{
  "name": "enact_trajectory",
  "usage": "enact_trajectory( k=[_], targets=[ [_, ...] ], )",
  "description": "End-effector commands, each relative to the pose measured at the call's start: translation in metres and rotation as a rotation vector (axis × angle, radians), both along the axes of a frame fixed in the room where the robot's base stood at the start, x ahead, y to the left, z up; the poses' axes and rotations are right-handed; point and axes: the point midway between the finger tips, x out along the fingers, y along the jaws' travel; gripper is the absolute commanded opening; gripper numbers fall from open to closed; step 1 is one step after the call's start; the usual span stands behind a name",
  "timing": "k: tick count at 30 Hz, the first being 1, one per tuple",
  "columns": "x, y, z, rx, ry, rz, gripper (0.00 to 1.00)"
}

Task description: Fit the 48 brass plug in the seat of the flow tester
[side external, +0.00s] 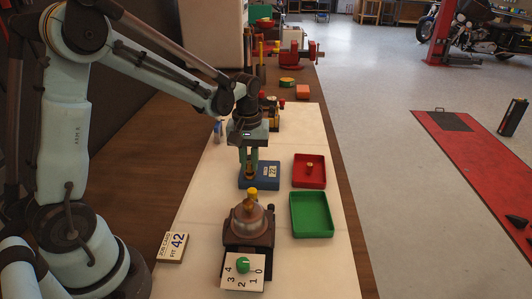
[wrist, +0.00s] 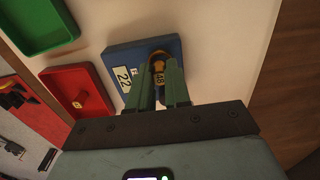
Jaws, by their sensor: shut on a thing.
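My gripper (side external: 250,172) points down at the blue block (side external: 270,183) and is shut on a brass plug. In the wrist view the gripper (wrist: 166,92) has the plug (wrist: 157,64) between its fingers, and the number 48 shows on it. The plug is at the blue block; whether it still touches the block cannot be told. The block's label (wrist: 122,78) reads 22. The flow tester (side external: 248,225) stands nearer the side camera, with a yellow piece (side external: 252,192) at its top. Its seat cannot be made out.
The tester's plate (side external: 243,285) has a green knob and numbers. A job card (side external: 172,247) reads FIT 42. A red tray (side external: 322,178) holds a small brass piece (side external: 309,167); a green tray (side external: 312,215) is empty. Tools and a red vise (side external: 297,57) stand farther back.

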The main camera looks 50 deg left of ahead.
Motion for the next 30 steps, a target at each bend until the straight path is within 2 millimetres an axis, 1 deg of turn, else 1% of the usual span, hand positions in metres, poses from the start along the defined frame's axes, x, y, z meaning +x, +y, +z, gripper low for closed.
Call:
enact_trajectory(
  k=[17, 22, 23, 24, 28, 30],
  targets=[
    [0.0001, 0.0000, -0.0105, 0.000, 0.000, 0.000, 0.00],
    [0.0001, 0.0001, -0.0107, 0.000, 0.000, 0.000, 0.00],
    [0.0001, 0.0001, -0.0107, 0.000, 0.000, 0.000, 0.21],
    [0.0001, 0.0001, -0.0107, 0.000, 0.000, 0.000, 0.27],
    [0.0000, 0.0000, -0.0107, 0.000, 0.000, 0.000, 0.47],
    [0.0000, 0.0000, -0.0106, 0.000, 0.000, 0.000, 0.47]
  ],
)
